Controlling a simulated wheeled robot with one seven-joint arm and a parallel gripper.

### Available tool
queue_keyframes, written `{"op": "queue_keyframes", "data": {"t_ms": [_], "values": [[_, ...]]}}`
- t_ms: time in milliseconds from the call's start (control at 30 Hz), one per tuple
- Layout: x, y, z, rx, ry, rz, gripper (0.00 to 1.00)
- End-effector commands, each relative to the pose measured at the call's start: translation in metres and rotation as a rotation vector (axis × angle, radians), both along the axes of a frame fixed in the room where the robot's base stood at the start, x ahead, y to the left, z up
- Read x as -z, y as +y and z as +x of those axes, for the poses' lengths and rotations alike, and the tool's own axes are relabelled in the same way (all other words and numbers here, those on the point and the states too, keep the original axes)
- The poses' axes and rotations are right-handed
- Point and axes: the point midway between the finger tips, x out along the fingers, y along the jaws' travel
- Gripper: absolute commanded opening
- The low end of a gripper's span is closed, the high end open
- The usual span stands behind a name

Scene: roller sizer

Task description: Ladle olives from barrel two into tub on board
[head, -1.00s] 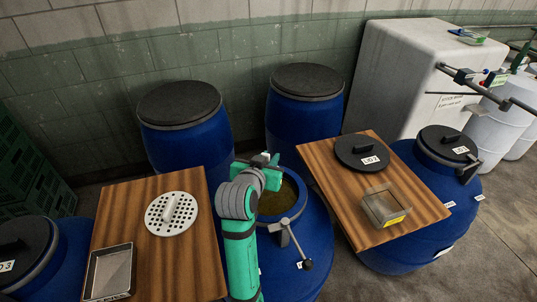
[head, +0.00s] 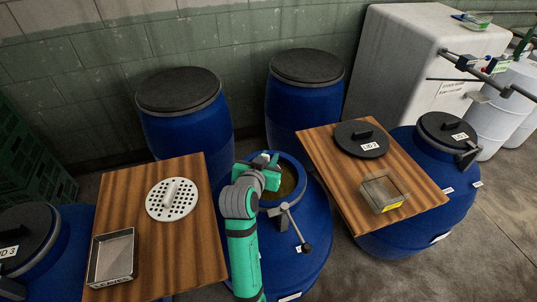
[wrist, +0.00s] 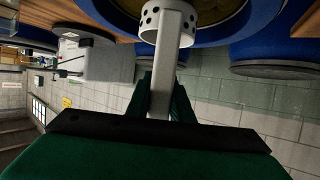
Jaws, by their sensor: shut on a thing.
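Olive-brown contents (head: 290,181) show inside the barrel. A clear tub (head: 381,188) with a yellow label stands on the right wooden board (head: 420,197). The lid marked 2 (head: 361,141) lies behind the tub on that board.
The left board (head: 190,255) carries a white perforated disc (head: 171,199) and a metal tray (head: 113,258). Closed barrels stand at the left (head: 25,240), right (head: 448,170) and back (head: 185,125). A clamp with a knobbed lever (head: 296,228) juts from the open barrel's front.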

Motion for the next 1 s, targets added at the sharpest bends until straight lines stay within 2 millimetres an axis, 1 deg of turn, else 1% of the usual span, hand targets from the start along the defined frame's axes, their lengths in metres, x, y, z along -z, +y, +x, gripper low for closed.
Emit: {"op": "queue_keyframes", "data": {"t_ms": [800, 1000], "values": [[0.049, 0.001, 0.0, -0.002, 0.001, -0.001, 0.0], [0.056, 0.001, 0.0, -0.002, 0.0, 0.0, 0.0]]}}
